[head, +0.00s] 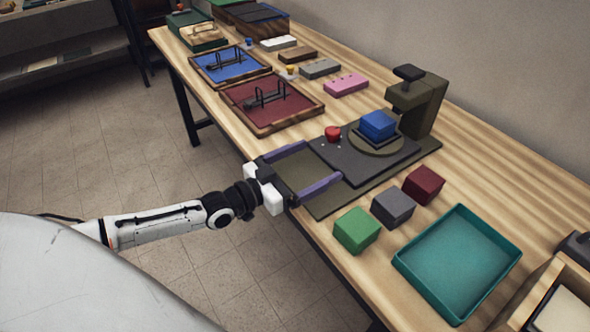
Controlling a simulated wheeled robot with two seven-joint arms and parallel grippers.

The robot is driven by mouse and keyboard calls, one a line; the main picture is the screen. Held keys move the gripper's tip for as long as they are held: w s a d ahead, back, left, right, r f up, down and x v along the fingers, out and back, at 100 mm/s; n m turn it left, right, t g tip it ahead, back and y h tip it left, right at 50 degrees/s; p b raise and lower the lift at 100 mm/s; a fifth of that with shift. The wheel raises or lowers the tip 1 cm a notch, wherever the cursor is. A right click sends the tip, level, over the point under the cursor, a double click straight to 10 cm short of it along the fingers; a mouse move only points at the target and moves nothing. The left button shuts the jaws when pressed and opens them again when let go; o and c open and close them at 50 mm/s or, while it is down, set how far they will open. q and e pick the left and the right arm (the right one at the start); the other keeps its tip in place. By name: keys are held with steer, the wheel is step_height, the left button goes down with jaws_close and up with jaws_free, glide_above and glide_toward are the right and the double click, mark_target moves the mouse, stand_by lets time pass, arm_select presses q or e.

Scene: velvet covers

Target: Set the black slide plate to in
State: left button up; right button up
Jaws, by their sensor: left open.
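The black slide plate (355,171) lies on a dark olive base (335,203) on the table. It carries a round olive disc with a blue cube (378,125) on it, and a red knob (333,133) near its far left edge. An olive upright (425,105) with a black overhanging head (408,74) stands behind the cube, which sits in front of it. My left gripper (325,162) is open, its two purple-edged fingers spread wide over the front of the base. Their tips are close to the plate's near edge; I cannot tell if they touch. My right gripper is not in view.
Green (356,231), grey (393,207) and dark red (423,185) cubes stand right of the base. A teal tray (458,303) and a wooden box (520,310) lie farther right. Red (272,103) and blue (229,66) framed boards with handles are on the left.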

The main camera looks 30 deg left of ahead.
arm_select(q)
steer(key=v, duration=0.6)
steer(key=shift+s, duration=0.35)
